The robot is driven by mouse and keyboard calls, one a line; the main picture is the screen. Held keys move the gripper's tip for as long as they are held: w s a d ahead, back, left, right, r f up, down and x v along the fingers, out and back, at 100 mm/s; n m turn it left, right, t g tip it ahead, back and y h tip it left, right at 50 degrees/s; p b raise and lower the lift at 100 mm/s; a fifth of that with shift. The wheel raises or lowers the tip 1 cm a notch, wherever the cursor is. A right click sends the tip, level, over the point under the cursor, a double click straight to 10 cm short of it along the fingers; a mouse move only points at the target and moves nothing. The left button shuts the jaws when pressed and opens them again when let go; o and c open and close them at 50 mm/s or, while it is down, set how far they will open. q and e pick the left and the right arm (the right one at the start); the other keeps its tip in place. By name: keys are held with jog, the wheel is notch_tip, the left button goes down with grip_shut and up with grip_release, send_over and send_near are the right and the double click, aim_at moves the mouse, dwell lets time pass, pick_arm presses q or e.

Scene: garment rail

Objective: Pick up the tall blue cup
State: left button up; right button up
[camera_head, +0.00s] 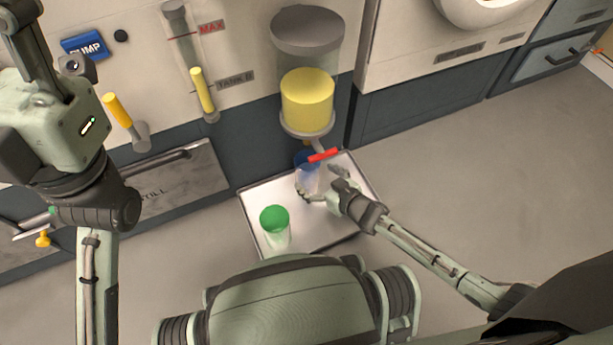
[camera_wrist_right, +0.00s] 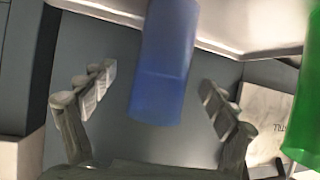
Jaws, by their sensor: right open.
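The tall blue cup (camera_head: 307,181) stands on the metal tray (camera_head: 338,228), under the spout of the yellow-filled tank. My right gripper (camera_head: 318,184) is open at the cup, low on its near side. In the right wrist view the blue cup (camera_wrist_right: 163,65) lies between the spread fingers (camera_wrist_right: 157,100), with a visible gap on each side. A green cup (camera_head: 275,226) stands on the tray to the left. It also shows at the right edge of the wrist view (camera_wrist_right: 309,110). My left arm is raised at the left; its gripper (camera_head: 48,42) is partly cut off, its opening unclear.
A clear tank with yellow contents (camera_head: 307,103) hangs above the tray. Its red valve handle (camera_head: 322,155) sits just above the blue cup. Yellow-handled levers (camera_head: 202,91) and a drawer (camera_head: 178,182) are at the left. The floor to the right is clear.

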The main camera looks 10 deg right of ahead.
aim_at(301, 167)
jog(key=b+x, duration=0.1)
jog(key=x, duration=0.3)
jog(key=shift+s+a+r+b, duration=0.1)
jog(key=shift+a+b, duration=0.05)
jog(key=shift+b, duration=0.15)
jog(key=shift+w, duration=0.2)
jog(key=shift+c, duration=0.6)
jog(key=c, duration=1.4)
jog(key=shift+a+r, duration=0.1)
jog(key=shift+c, duration=1.2)
jog(key=shift+r, duration=0.1)
